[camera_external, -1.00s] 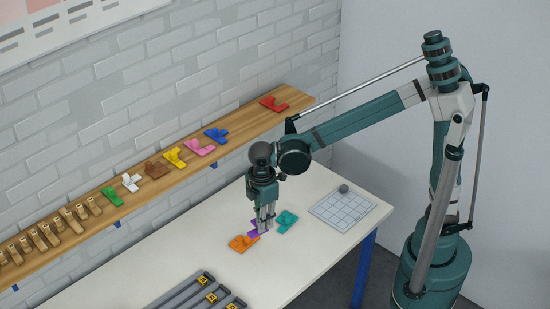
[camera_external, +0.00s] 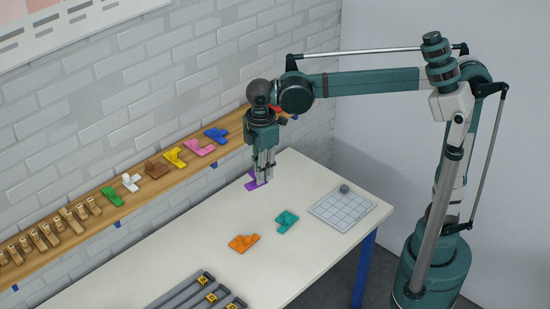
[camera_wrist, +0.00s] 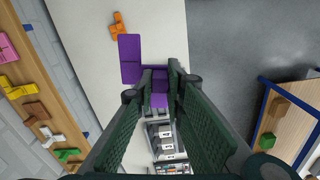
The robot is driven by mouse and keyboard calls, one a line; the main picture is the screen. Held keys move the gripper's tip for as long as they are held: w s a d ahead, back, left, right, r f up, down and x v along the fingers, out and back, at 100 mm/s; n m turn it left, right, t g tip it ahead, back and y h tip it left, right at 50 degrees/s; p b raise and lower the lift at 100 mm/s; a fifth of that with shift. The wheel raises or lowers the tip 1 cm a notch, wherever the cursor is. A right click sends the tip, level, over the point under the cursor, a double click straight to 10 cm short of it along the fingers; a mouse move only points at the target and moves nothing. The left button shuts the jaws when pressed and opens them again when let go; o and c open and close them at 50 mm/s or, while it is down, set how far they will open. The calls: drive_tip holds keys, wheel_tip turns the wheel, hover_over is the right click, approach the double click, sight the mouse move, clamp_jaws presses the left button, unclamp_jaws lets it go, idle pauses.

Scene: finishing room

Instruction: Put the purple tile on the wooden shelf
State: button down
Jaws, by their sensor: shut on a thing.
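The purple tile (camera_external: 252,184) is held in my gripper (camera_external: 262,180), raised above the table near its back edge. In the wrist view the purple tile (camera_wrist: 129,58) shows between and ahead of the fingertips of my gripper (camera_wrist: 160,80), which is shut on it. The wooden shelf (camera_external: 182,185) runs along the brick wall behind the table, to the left of and behind my gripper in the external view. Part of the shelf's right end is hidden behind my wrist. The shelf (camera_wrist: 50,100) also shows at the left of the wrist view.
The shelf bears blue (camera_external: 216,134), pink (camera_external: 199,147), yellow (camera_external: 175,157), brown (camera_external: 157,169), white (camera_external: 131,182) and green (camera_external: 112,196) tiles. A red tile is mostly hidden behind my gripper. Orange (camera_external: 243,242) and teal (camera_external: 287,221) tiles lie on the table, beside a gridded board (camera_external: 342,207).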

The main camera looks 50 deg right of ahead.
drive_tip(key=w+d+r+m+p, duration=0.1)
drive_tip(key=w+d+m+p, duration=0.4)
drive_tip(key=w, duration=0.7)
drive_tip(key=w+d+m+p, duration=0.1)
drive_tip(key=w+d+m, duration=0.2)
drive_tip(key=w+d, duration=0.65)
drive_tip(key=w+d+r+m+p, duration=0.15)
drive_tip(key=w+d+m, duration=0.25)
drive_tip(key=w, duration=1.1)
drive_tip(key=w+d+f+m+p, duration=0.2)
drive_tip(key=w+d+m+p, duration=0.15)
drive_tip(key=w+d, duration=0.6)
drive_tip(key=shift+s+d+f, duration=0.1)
drive_tip(key=shift+d+f, duration=0.05)
drive_tip(key=shift+f, duration=1.15)
drive_tip(key=shift+s+d+f, duration=0.1)
drive_tip(key=shift+d+f, duration=0.05)
drive_tip(key=shift+f, duration=1.1)
drive_tip(key=shift+f, duration=3.1)
drive_tip(key=shift+f, duration=1.85)
